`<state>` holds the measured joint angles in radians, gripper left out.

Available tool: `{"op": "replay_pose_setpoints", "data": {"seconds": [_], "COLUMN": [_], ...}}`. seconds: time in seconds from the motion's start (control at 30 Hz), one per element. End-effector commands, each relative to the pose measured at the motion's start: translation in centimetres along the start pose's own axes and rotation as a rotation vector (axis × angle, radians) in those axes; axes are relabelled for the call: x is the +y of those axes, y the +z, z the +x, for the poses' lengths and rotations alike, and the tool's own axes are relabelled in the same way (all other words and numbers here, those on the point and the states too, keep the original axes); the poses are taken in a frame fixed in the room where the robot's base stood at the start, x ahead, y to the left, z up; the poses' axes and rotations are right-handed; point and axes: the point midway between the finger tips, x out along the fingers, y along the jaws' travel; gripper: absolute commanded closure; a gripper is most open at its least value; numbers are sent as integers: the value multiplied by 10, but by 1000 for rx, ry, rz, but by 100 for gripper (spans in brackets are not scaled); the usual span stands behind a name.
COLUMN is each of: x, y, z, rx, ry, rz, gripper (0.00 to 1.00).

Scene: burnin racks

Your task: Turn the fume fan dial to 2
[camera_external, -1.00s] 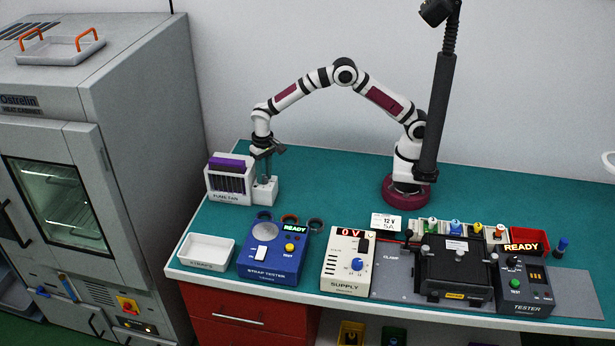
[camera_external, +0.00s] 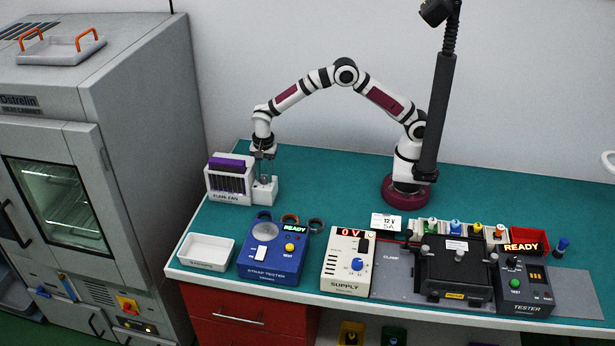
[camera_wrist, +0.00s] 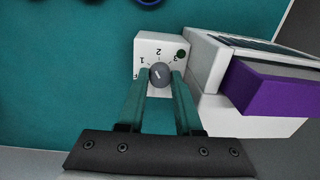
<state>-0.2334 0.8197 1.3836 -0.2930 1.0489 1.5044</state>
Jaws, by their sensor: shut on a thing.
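The fume fan (camera_external: 228,184) is a white slatted box with a purple top at the bench's back left. Its small white control box (camera_external: 264,192) adjoins it on the right. In the wrist view, the grey round dial (camera_wrist: 160,75) sits on this box, with 1, 2 and 3 marked around it. A light line on the dial slants up and left, roughly towards the 1 side; its exact setting is hard to read. My gripper (camera_wrist: 160,78) points down over the box, its fingers shut on the dial's two sides. It also shows in the external view (camera_external: 264,177).
The purple block (camera_wrist: 265,98) stands close beside the control box. A white tray (camera_external: 207,251), a blue strap tester (camera_external: 270,262) and several dark rings (camera_external: 290,219) lie nearer the front edge. The bench between fan and arm base is clear.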

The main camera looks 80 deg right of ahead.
Motion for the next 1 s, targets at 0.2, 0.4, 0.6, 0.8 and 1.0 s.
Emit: {"op": "replay_pose_setpoints", "data": {"seconds": [0.2, 0.4, 0.6, 0.8, 1.0], "x": [0, 0, 0, 0, 0], "y": [1, 1, 1, 1, 1], "z": [0, 0, 0, 0, 0], "rx": [6, 12, 15, 16, 16], "ry": [0, 0, 0, 0, 0], "rz": [170, 287, 358, 390, 397], "gripper": [100, 100, 100, 100, 100]}}
